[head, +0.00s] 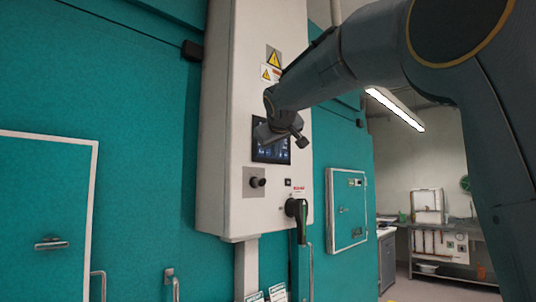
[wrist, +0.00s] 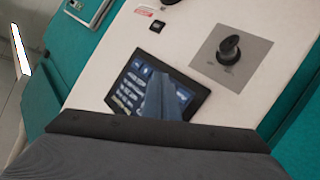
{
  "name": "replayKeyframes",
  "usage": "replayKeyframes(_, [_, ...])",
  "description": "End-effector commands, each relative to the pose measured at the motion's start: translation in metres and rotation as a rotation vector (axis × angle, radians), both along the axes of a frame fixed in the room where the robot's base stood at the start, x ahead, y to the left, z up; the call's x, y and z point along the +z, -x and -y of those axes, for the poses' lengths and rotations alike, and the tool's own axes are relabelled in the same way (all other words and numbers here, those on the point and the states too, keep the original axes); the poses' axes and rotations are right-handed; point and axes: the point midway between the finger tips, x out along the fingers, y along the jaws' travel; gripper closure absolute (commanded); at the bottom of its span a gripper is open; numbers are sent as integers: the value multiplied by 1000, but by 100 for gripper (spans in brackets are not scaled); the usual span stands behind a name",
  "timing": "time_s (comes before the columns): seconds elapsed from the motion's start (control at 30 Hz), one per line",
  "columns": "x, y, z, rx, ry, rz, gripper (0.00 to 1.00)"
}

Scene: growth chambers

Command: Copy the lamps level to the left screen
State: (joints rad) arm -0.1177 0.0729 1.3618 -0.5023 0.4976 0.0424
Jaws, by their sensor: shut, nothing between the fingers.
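A dark screen (head: 280,154) with small lit tiles is set in the white cabinet in the head view. It is the only screen I see, so I cannot tell whether it is the left one. The same screen (wrist: 125,88) appears tilted in the wrist view, with pale rows too small to read. My gripper (head: 263,134) is shut and empty, in front of the screen's upper left part. In the wrist view my gripper (wrist: 160,82) covers the screen's middle and right. I cannot tell whether it touches the glass. No lamps level is legible.
A black knob (head: 257,182) on a grey plate and a dark green-marked handle (head: 299,215) are below the screen. The white cabinet (head: 228,120) stands out from teal walls with doors. A bench (head: 450,228) stands far right.

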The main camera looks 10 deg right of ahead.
Motion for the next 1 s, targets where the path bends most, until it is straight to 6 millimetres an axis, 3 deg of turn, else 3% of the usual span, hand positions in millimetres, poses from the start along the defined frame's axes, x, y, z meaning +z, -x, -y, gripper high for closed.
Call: replayKeyframes(1.0, [-1, -7, -5, 0, 0, -1, 100])
